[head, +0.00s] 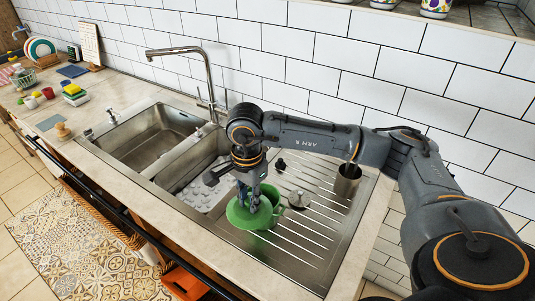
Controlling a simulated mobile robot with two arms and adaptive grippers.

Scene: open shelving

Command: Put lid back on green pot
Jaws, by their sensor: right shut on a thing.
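The green pot (273,209) stands on the ribbed metal drainboard to the right of the sink basins. The green lid (239,216) is a round disc at the pot's left side, tilted and overlapping it in the picture. My right gripper (254,204) points down over the lid and pot and is shut on the lid. The fingers hide the grasp point and part of the pot's rim. I cannot tell whether the lid touches the rim. My left gripper is not in view.
A metal cup (347,180), a small metal lidded item (299,200) and a small dark object (280,164) stand on the drainboard near the pot. The sink basins (150,135) and tall faucet (205,80) are to the left. The drainboard's front right is clear.

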